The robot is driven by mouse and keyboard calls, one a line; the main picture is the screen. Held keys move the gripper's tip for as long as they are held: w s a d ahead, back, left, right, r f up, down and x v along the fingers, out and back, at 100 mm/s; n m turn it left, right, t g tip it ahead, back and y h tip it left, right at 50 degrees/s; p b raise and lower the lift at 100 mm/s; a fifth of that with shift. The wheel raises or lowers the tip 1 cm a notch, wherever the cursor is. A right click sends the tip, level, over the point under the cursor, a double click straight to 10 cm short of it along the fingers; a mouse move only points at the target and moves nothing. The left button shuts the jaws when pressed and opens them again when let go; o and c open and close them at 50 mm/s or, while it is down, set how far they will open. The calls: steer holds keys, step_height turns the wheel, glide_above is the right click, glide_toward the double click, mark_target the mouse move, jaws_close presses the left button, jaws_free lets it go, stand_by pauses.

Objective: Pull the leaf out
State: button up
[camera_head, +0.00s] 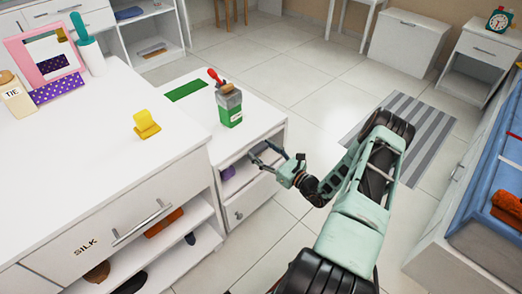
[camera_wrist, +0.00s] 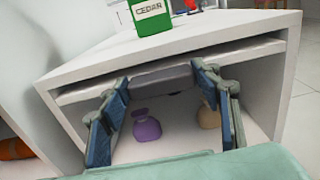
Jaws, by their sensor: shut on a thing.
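The leaf (camera_wrist: 258,51) is a thin white board under the top of the low white cabinet (camera_head: 262,104). Its front edge lies close to the cabinet front in the wrist view. A grey pull (camera_wrist: 163,80) sits at the middle of that edge. My gripper (camera_wrist: 164,84) has one finger on each side of the pull and is shut on it. In the head view my gripper (camera_head: 267,158) is at the cabinet's front, just below the top. The leaf is hard to make out there.
A green CEDAR container (camera_wrist: 152,14) stands on the cabinet top, with a red-handled tool in it in the head view. A purple pouch (camera_wrist: 146,129) and a beige pouch (camera_wrist: 208,117) sit in the compartment below. Open floor (camera_head: 305,110) lies before the cabinet.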

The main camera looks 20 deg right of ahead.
steer(key=v, duration=2)
steer(key=shift+p, duration=0.45)
steer(key=shift+a, duration=0.1)
steer(key=o, duration=1.7)
steer(key=v, duration=1.2)
steer(key=shift+r, duration=0.15)
